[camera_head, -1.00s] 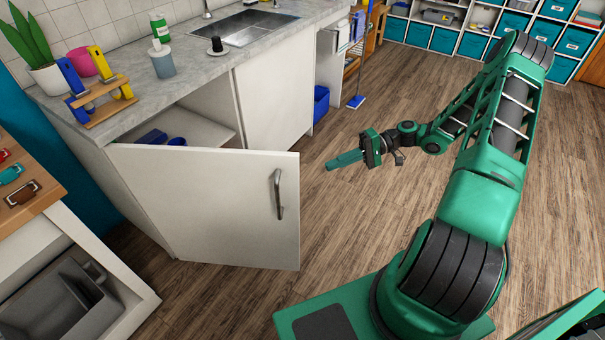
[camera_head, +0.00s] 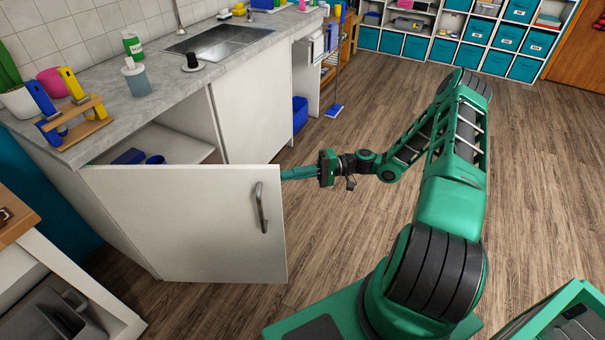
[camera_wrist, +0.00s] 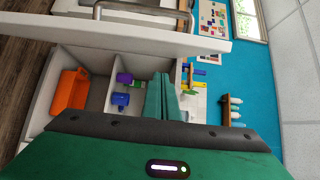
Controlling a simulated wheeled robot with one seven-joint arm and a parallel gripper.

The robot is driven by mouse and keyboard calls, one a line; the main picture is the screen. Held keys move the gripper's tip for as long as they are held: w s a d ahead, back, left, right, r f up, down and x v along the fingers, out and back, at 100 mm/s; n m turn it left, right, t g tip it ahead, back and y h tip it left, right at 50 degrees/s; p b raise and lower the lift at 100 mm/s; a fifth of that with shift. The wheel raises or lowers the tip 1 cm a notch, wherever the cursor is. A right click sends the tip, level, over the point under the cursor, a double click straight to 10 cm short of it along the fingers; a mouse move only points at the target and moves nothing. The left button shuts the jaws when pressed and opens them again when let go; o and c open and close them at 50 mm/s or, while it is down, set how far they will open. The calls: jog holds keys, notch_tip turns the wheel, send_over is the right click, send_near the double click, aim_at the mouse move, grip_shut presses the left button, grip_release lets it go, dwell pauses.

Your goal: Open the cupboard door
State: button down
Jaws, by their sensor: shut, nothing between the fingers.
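The white cupboard door (camera_head: 190,225) stands swung well out from the counter, with its metal handle (camera_head: 261,207) on the face near its free edge. My gripper (camera_head: 284,174) is shut and empty, its green fingers pointing left by the upper free edge of the door. I cannot tell whether the fingertips touch the door. In the wrist view the fingers (camera_wrist: 163,98) point into the open cupboard, with the door (camera_wrist: 140,35) and handle (camera_wrist: 140,12) across the top. Inside the cupboard are a shelf (camera_head: 180,143), blue items (camera_head: 130,157), and an orange item (camera_wrist: 70,90).
The counter (camera_head: 140,105) holds a sink (camera_head: 222,42), a soap bottle (camera_head: 136,79) and a rack with blue and yellow tools (camera_head: 75,128). The wooden floor to the right is clear.

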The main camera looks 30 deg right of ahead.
jog(key=shift+s+a, duration=1.5)
jog(key=shift+s, duration=0.2)
